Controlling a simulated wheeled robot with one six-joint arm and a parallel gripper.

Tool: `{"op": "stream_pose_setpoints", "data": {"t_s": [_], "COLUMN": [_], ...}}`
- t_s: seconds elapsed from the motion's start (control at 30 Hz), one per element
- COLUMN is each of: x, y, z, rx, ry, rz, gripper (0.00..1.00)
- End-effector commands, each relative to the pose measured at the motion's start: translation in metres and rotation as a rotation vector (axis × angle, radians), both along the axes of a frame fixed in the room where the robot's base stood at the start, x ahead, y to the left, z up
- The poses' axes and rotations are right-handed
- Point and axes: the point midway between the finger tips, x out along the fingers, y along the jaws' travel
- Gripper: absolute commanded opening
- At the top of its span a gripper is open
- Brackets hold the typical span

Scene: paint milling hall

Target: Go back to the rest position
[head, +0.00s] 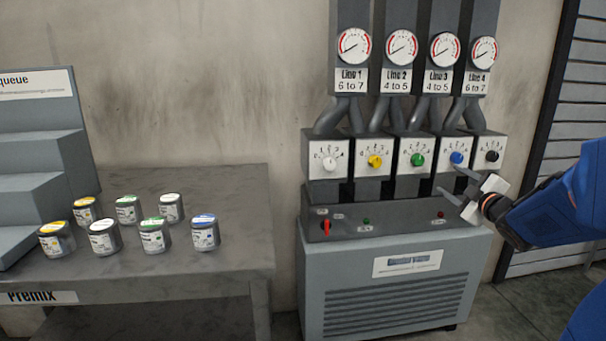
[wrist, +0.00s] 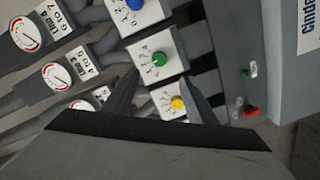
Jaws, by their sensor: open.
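My gripper (head: 452,184) is open and empty, in front of the right part of the dosing unit. Its two fingers point left, and the upper one is close in the picture to the blue knob (head: 456,158); I cannot tell whether they touch. In the wrist view my gripper (wrist: 156,90) is spread, with the green knob (wrist: 158,59) and yellow knob (wrist: 178,102) beyond the fingers. The blue arm behind my gripper reaches in from the right edge in the head view.
The grey cabinet (head: 395,285) carries a red switch (head: 326,227) and a row of knobs, with gauges (head: 402,47) above. Several paint tins (head: 153,235) stand on the bench (head: 225,185) at left, beside a stepped rack (head: 40,190). A slatted shutter (head: 575,110) is at right.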

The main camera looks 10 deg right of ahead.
Motion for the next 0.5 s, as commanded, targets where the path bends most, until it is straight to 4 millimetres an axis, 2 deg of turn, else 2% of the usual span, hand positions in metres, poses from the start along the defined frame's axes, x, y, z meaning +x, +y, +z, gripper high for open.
{"op": "stream_pose_setpoints", "data": {"t_s": [0.13, 0.27, 0.5], "x": [-0.011, -0.031, -0.088], "y": [0.014, 0.027, 0.061], "z": [0.002, -0.004, -0.035], "rx": [0.063, 0.161, 0.375], "ry": [0.051, 0.123, 0.287], "rz": [-0.091, -0.201, -0.371], "gripper": [0.52, 0.52, 0.52]}}
